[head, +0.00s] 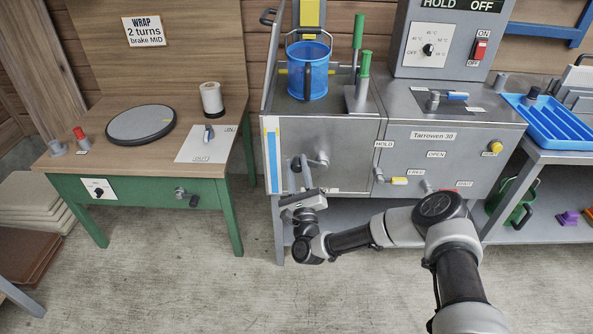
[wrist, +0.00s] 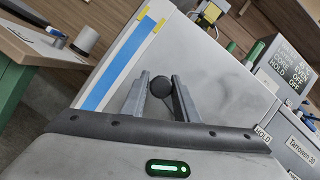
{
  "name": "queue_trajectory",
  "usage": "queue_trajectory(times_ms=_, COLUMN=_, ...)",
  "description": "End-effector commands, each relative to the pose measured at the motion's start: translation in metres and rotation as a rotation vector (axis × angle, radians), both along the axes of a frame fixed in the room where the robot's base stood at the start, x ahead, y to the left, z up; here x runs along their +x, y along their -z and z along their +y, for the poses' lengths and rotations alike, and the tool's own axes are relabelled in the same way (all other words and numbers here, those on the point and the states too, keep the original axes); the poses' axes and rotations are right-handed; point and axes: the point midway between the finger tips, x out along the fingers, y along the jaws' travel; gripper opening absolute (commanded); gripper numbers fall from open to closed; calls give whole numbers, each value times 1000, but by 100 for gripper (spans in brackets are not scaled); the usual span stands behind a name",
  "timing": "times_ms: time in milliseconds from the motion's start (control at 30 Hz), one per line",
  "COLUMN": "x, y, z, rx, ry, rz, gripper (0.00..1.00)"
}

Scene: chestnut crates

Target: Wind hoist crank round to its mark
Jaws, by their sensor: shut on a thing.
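The hoist crank (head: 321,160) is on the grey front panel of the machine, with a round metal hub and an arm reaching left toward my fingers. My gripper (head: 300,165) is in front of this panel, its fingers pointing up. In the wrist view the fingers are shut on the crank's dark round handle knob (wrist: 162,87). A blue strip (head: 272,155) with yellow at its ends runs down the panel left of the crank; it also shows in the wrist view (wrist: 120,65). The fingers partly hide the crank arm. I cannot tell which marking is the crank's mark.
A blue bucket (head: 308,72) is above the crank, in front of a yellow upright. Green-handled levers (head: 364,65) stand right of it. A lever with a yellow grip (head: 399,181) is low on the panel to the right. A green-legged table (head: 130,170) stands left, with open floor in front.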

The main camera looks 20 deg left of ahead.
Motion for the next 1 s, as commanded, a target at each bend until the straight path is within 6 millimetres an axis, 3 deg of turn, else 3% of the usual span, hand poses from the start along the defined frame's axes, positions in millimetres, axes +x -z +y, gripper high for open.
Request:
queue_trajectory(times_ms=33, x=3, y=2, z=-7, rx=17, ry=15, rz=11, gripper=0)
queue_trajectory(times_ms=700, x=3, y=-1, z=-8, rx=70, ry=13, rz=25, gripper=0)
queue_trajectory(times_ms=733, x=3, y=-1, z=-8, rx=70, ry=13, rz=25, gripper=31)
queue_trajectory(times_ms=800, x=2, y=-1, z=-7, rx=70, ry=10, rz=24, gripper=42)
queue_trajectory(times_ms=1000, x=1, y=-3, z=-4, rx=71, ry=5, rz=22, gripper=43)
